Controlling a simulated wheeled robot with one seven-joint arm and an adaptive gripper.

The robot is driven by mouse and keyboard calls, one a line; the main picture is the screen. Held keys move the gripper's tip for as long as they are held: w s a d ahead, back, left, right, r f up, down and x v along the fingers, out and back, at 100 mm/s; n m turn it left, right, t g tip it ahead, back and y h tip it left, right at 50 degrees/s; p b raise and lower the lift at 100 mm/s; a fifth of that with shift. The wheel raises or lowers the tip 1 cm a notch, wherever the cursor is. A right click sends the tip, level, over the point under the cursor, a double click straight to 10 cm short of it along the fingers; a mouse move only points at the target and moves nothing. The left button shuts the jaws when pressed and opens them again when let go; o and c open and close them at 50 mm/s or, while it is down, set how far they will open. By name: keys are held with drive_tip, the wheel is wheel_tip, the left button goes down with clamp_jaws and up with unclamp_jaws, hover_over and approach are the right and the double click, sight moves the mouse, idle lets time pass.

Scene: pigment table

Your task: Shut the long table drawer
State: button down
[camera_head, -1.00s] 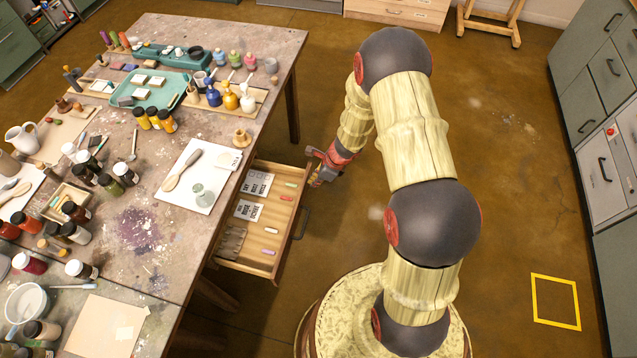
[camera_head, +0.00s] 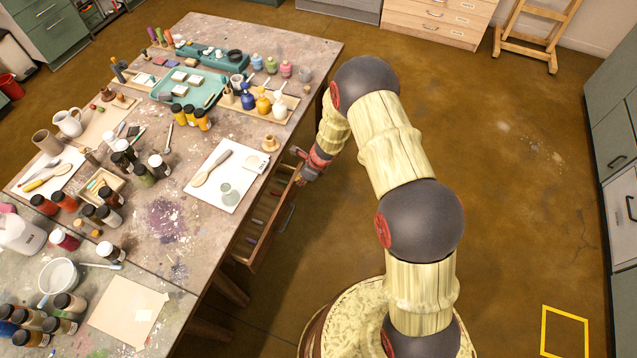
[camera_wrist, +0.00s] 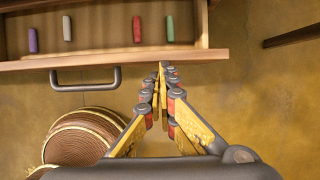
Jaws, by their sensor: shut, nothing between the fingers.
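The long wooden table drawer (camera_head: 263,236) stands partly out from under the paint-stained table (camera_head: 205,262). Its front panel (camera_wrist: 115,60) and dark bar handle (camera_wrist: 85,78) show in the wrist view. The handle also shows in the head view (camera_head: 286,217). Several coloured sticks lie inside, such as a red one (camera_wrist: 137,29) and a green one (camera_wrist: 169,28). My gripper (camera_wrist: 162,68) is shut and empty. Its fingertips are at the outer side of the front panel, right of the handle; I cannot tell whether they touch. In the head view my gripper (camera_head: 303,168) is at the drawer's far end.
The tabletop is crowded with jars, bottles and a teal tray (camera_head: 205,84). Grey cabinets (camera_head: 617,150) stand at the right and a wooden chest of drawers (camera_head: 440,22) at the back. The brown floor right of my arm is clear, with a yellow square outline (camera_head: 565,318).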

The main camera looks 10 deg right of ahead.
drive_tip(key=w+a+p, duration=0.3)
drive_tip(key=w+a, duration=0.1)
drive_tip(key=a, duration=0.2)
drive_tip(key=shift+w, duration=0.2)
drive_tip(key=shift+d, duration=0.1)
